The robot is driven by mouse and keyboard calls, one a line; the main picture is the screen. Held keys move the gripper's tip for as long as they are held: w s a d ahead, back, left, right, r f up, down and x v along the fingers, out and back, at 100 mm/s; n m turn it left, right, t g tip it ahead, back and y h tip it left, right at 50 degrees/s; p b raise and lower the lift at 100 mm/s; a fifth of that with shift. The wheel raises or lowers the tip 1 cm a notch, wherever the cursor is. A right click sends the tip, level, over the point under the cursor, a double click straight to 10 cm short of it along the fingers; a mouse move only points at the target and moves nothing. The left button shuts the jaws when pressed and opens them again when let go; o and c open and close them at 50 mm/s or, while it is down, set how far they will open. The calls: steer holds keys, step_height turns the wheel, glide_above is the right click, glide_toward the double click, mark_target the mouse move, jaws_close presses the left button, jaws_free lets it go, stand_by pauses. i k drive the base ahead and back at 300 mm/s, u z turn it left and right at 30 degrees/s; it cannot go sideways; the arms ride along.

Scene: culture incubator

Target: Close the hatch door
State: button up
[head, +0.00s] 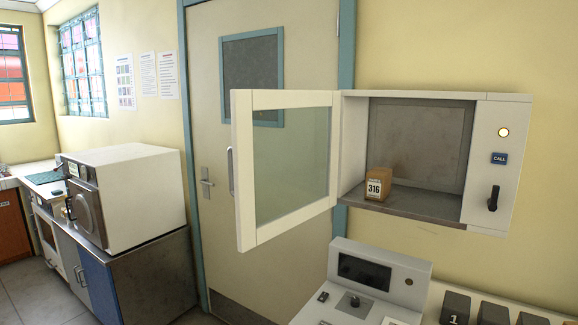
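The hatch (504,215) is a white wall box with an open front at the right of the head view. Its hatch door (244,170) has a white frame and a glass pane, is hinged at the box's left side, and stands wide open to the left. A door handle (230,171) shows on the door's left edge. A small brown box labelled 316 (378,185) sits inside, on the left of the hatch floor. The hatch's right panel carries a dark lever (493,198), a blue CALL sign and a lit round lamp. My gripper is not in view.
A grey control console (372,272) stands below the hatch, with several dark numbered blocks (455,307) to its right. A room door (207,125) is behind the hatch door. A white machine (135,195) sits on a counter at the left.

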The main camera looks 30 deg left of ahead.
mark_target(249, 236)
steer(key=z, duration=2.7)
steer(key=k, duration=2.1)
